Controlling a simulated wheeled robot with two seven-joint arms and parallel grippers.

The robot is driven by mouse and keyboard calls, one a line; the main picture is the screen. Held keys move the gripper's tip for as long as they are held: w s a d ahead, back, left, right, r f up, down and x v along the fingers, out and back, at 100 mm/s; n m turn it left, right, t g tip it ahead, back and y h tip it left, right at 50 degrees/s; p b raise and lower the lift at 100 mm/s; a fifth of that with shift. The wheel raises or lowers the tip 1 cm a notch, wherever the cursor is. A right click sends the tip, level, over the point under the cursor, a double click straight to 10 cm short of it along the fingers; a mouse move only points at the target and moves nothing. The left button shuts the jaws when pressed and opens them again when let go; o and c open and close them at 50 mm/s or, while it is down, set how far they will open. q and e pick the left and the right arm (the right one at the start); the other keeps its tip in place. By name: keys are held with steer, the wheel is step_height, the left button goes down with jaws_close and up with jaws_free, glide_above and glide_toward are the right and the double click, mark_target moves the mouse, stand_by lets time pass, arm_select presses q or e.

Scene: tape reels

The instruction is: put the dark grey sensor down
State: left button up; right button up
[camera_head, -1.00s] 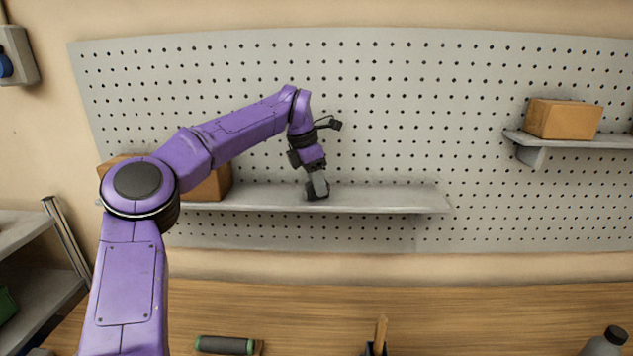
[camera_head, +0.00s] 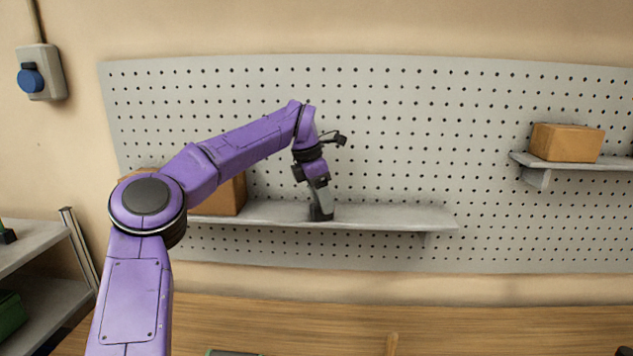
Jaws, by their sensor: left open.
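My left gripper (camera_head: 320,206) points down at the middle of the grey wall shelf (camera_head: 395,216). Its jaws are open, though the gap between the fingers is hard to see at this size. A small dark shape, which looks like the dark grey sensor (camera_head: 321,215), is at the fingertips, at the level of the shelf top. It seems to rest on the shelf between or against the fingers; I cannot tell which fingers touch it. My right gripper is not in view.
A cardboard box (camera_head: 231,196) stands on the shelf's left part, partly behind my left arm. The shelf right of the gripper is clear. Another box (camera_head: 566,143) sits on a higher right shelf. A pegboard (camera_head: 420,120) backs everything; a wooden bench (camera_head: 270,318) lies below.

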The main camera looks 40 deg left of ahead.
mark_target(311, 205)
arm_select(q)
steer(key=v, duration=1)
steer(key=shift+r, duration=0.4)
steer(key=shift+w, duration=0.15)
